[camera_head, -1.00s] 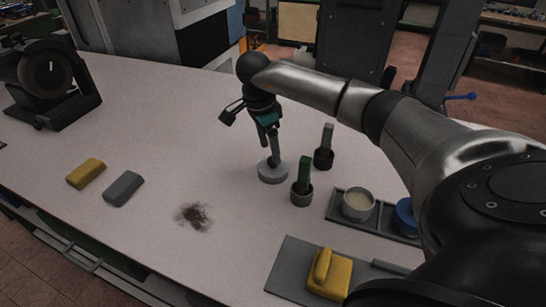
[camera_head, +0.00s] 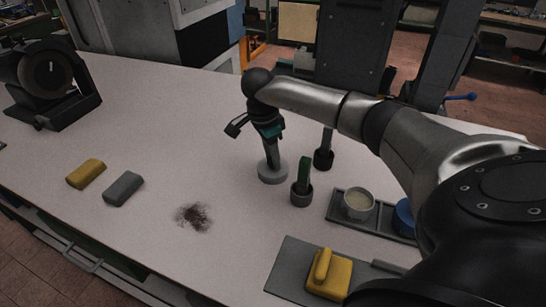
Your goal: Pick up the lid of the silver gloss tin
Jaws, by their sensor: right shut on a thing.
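A low, round, pale silver-grey tin (camera_head: 272,176) stands upright on the pale table near the middle of the head view. My right gripper (camera_head: 272,160) reaches down onto its top from above, fingers pointing down. It is shut at the top centre, on what looks like the tin's lid. The fingers hide the middle of the lid, and I see no gap between lid and tin. My left gripper is out of view.
Two small dark pots with upright handles, one green-handled (camera_head: 302,192) and one grey-handled (camera_head: 323,158), stand close right. A tray (camera_head: 337,208) holds a cream-topped tin (camera_head: 358,204) and a blue one (camera_head: 404,216). Yellow (camera_head: 86,173) and grey (camera_head: 123,188) blocks lie left.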

